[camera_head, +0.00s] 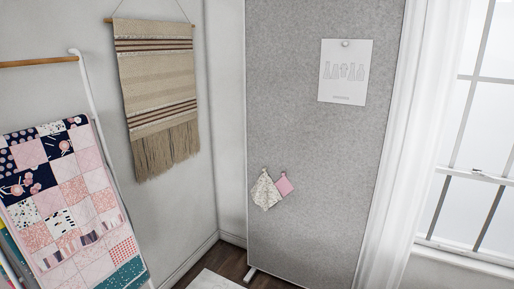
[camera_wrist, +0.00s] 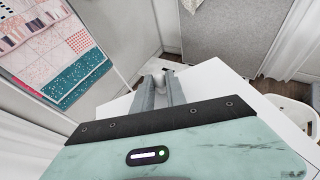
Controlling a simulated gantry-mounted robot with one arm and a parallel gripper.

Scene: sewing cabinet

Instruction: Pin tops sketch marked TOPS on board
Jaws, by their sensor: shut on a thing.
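The grey felt board (camera_head: 300,140) stands upright in the head view. A white sketch sheet (camera_head: 344,88) hangs near its top right, with a pale round pin (camera_head: 346,43) at its top edge. The sheet has drawn garments and a caption too small to read, so I cannot tell if it says TOPS. My gripper (camera_wrist: 168,83) shows only in the wrist view. Its two grey fingers are shut on a small pale rounded thing (camera_wrist: 168,73) at their tips, above a white surface. I cannot make out any other sketch sheet.
Patterned and pink fabric swatches (camera_head: 265,191) hang low on the board; its middle is bare. A white table (camera_wrist: 206,76) lies below my gripper. A quilt on a rack (camera_head: 75,195) and a woven hanging (camera_head: 158,90) are left, a curtain (camera_head: 412,130) and window right.

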